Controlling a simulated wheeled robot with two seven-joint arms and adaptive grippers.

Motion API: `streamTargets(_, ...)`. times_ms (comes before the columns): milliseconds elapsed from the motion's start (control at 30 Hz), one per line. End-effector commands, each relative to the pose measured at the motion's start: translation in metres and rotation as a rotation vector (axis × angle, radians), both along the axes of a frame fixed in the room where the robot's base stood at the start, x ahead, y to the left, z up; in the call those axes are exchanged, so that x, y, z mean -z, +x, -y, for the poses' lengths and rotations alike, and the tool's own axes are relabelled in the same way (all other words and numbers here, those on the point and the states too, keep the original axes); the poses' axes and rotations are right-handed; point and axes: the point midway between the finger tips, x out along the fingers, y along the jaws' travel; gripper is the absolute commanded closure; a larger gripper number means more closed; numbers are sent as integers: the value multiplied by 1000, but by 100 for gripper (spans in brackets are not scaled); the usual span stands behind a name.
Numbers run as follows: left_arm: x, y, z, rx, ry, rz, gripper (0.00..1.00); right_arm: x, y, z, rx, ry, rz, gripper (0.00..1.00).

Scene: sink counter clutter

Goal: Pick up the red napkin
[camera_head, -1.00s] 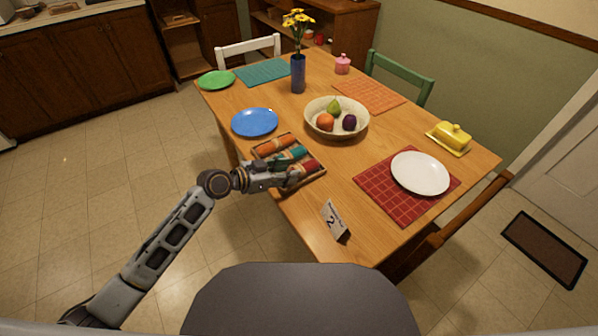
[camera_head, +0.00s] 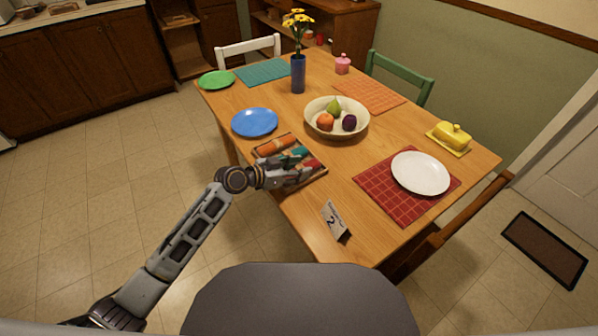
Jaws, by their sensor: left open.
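The red napkin (camera_head: 313,164) is rolled up and lies in a wooden tray (camera_head: 318,177) near the table's left edge, at the tray's near side. My left gripper (camera_head: 303,168) is open and over the near part of the tray. It covers much of the red napkin, so only small red parts show. I cannot tell whether the fingers touch it. My right gripper is not in view.
An orange rolled napkin (camera_head: 277,146) and a teal one (camera_head: 301,151) share the tray. A blue plate (camera_head: 255,122), a fruit bowl (camera_head: 337,105) and a folded card (camera_head: 335,220) stand around it. The table's near middle is clear.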

Motion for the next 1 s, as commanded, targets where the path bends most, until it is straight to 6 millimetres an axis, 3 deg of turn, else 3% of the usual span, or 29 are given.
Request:
streamTargets(133,3,-1,0,2,2,-5,57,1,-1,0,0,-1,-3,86)
streamTargets(367,3,-2,0,2,3,-6,87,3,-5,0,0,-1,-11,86)
streamTargets(733,-1,-1,0,1,4,-6,87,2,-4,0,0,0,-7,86)
streamTargets(1000,-29,0,0,2,2,0,87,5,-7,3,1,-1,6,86)
